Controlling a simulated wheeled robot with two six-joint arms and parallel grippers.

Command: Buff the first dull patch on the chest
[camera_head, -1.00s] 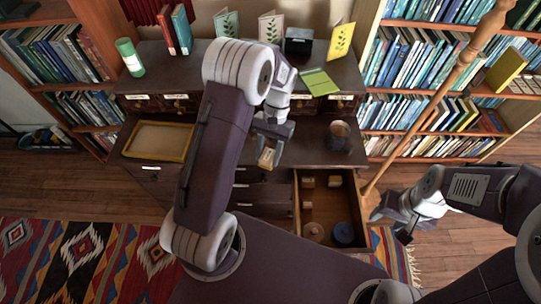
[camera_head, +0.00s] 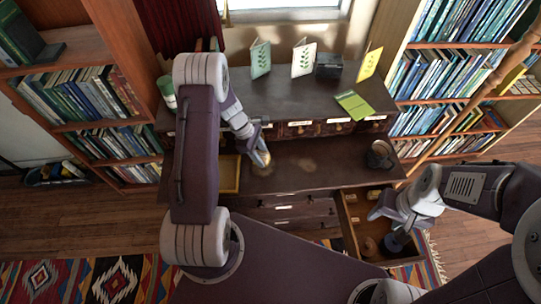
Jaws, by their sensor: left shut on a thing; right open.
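The dark wooden chest (camera_head: 335,178) stands ahead, with a raised back part and a lower flat top. A dull, pale patch (camera_head: 262,171) lies on the lower top at the left, partly covered by my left gripper. Another faint patch (camera_head: 307,165) shows to its right. My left gripper (camera_head: 260,156) is shut on a small tan block (camera_head: 262,159) right over the left patch; I cannot tell whether the block touches the wood. My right gripper (camera_head: 388,212) is open and empty, in front of the chest by the open drawer (camera_head: 348,222).
A yellow-rimmed tray (camera_head: 230,174) is left of the patch, partly hidden by my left arm. A dark cup (camera_head: 379,154) stands at the right of the lower top. Cards and a green booklet (camera_head: 354,104) are on the raised part. The drawer holds round tins.

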